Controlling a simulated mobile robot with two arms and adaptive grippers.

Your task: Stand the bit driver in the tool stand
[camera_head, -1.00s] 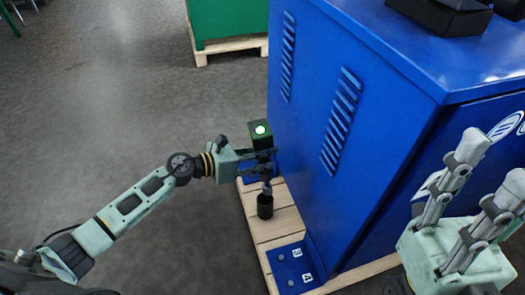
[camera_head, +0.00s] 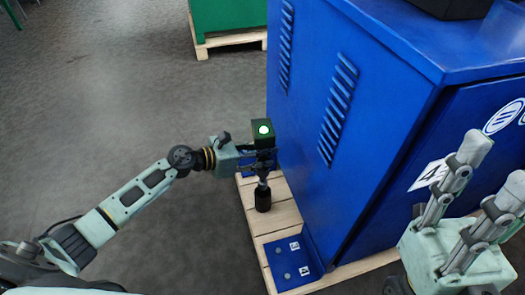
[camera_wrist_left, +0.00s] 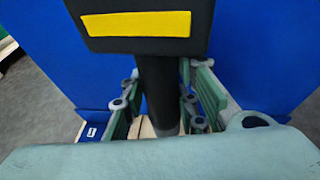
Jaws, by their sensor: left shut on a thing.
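The bit driver (camera_head: 264,130) is upright, with a dark block head and a lit round green-white spot on top. My left gripper (camera_head: 263,165) is shut on its body below the head. In the left wrist view the driver's head (camera_wrist_left: 140,35) has a yellow stripe, and its black shaft runs down between my fingers.
A tall blue cabinet (camera_head: 310,150) stands close to the right of the driver. A blue plate (camera_head: 290,262) marked 3 and 4 lies on the wooden pallet (camera_head: 254,222) in front. A green cabinet (camera_head: 228,15) is behind. The floor at left is clear.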

